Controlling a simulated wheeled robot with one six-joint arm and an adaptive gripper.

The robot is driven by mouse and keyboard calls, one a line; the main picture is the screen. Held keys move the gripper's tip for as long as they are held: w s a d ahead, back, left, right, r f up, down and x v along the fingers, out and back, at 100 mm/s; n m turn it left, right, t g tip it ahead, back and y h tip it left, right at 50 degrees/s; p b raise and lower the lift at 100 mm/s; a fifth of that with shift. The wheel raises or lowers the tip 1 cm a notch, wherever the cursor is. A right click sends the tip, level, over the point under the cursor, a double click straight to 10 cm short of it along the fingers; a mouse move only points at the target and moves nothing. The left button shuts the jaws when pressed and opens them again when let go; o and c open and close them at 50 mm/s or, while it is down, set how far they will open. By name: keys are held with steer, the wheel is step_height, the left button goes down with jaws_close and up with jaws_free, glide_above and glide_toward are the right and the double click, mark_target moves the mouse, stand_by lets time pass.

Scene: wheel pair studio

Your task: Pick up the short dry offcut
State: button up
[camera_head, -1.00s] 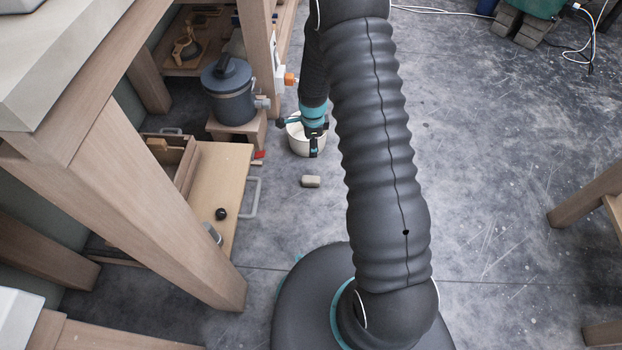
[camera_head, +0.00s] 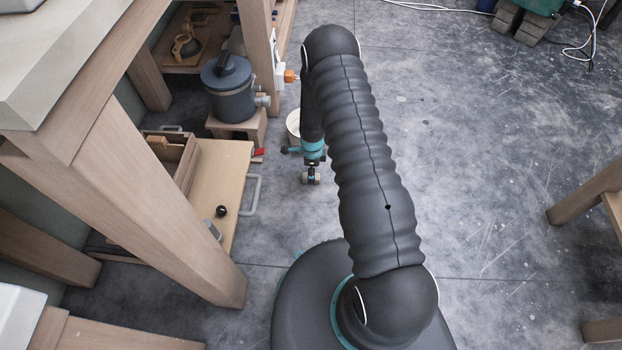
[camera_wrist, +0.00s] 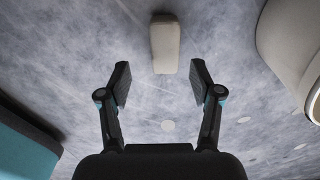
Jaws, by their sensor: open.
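The short offcut (camera_wrist: 165,44) is a small pale beige block lying on the grey floor. In the wrist view it lies just beyond the gap between my fingertips, near the top centre. My gripper (camera_wrist: 160,78) is open and empty, its two black fingers spread wider than the block. In the head view my gripper (camera_head: 311,177) hangs low over the floor, and the offcut (camera_head: 313,180) shows only partly behind its fingers. Whether the fingers have the block between them is hard to tell there.
A white bucket (camera_head: 293,123) stands close behind my gripper; a pale round shape (camera_wrist: 292,45) fills the wrist view's upper right. A wooden board with a handle (camera_head: 222,172) and a grey lidded canister (camera_head: 228,88) are to the left.

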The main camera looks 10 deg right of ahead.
steer(key=shift+w+a+f, duration=0.1)
steer(key=shift+w+f, duration=0.1)
steer(key=shift+f, duration=1.15)
steer(key=shift+w+a+f, duration=0.1)
steer(key=shift+w+f, duration=0.1)
steer(key=shift+f, duration=1.15)
steer(key=shift+d, duration=0.1)
jaws_close()
